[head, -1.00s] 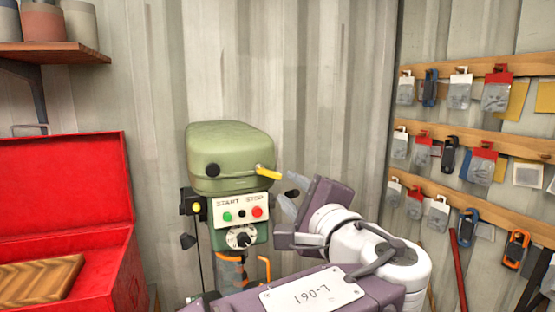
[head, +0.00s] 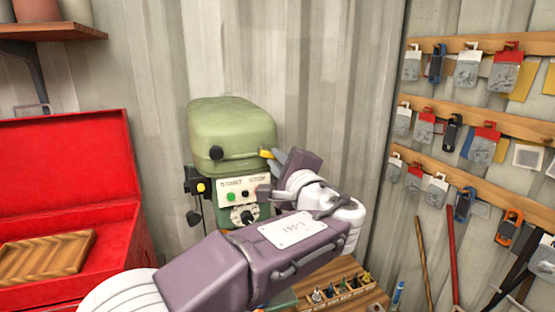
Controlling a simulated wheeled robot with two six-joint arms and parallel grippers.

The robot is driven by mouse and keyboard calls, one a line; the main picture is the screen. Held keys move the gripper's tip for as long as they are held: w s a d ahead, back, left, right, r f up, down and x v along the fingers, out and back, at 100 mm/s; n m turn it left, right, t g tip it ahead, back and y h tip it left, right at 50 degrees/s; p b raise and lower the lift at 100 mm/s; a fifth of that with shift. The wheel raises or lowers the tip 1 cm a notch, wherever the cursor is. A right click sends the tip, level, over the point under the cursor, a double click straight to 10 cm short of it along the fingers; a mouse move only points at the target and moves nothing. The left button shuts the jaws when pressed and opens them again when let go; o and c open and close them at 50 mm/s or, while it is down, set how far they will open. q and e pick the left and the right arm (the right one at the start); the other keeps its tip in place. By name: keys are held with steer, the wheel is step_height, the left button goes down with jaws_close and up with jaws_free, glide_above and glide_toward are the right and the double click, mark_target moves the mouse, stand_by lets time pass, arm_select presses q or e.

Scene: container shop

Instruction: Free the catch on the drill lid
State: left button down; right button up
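The green drill lid (head: 230,128) sits on top of the drill against the corrugated wall and looks closed. The yellow catch (head: 265,153) is at the lid's lower right edge, and only a small part of it shows. My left gripper (head: 273,160) is at the catch, its grey fingers overlapping it from the right. I cannot tell whether the fingers are closed on it. My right gripper is not in view.
A bit rack (head: 340,290) is on the wooden bench (head: 372,299) below my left arm. Packaged goods hang on wooden rails (head: 480,117) at the right.

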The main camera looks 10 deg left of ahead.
arm_select(q)
steer(key=shift+f+b, duration=0.2)
steer(key=shift+b, duration=0.15)
steer(key=n+b, duration=0.1)
steer(key=b, duration=0.2)
steer(key=shift+n, duration=0.4)
steer(key=shift+w+r+n, duration=0.1)
steer(key=shift+r+n, duration=0.4)
steer(key=c, duration=1.5)
jaws_free()
steer(key=shift+o, duration=0.3)
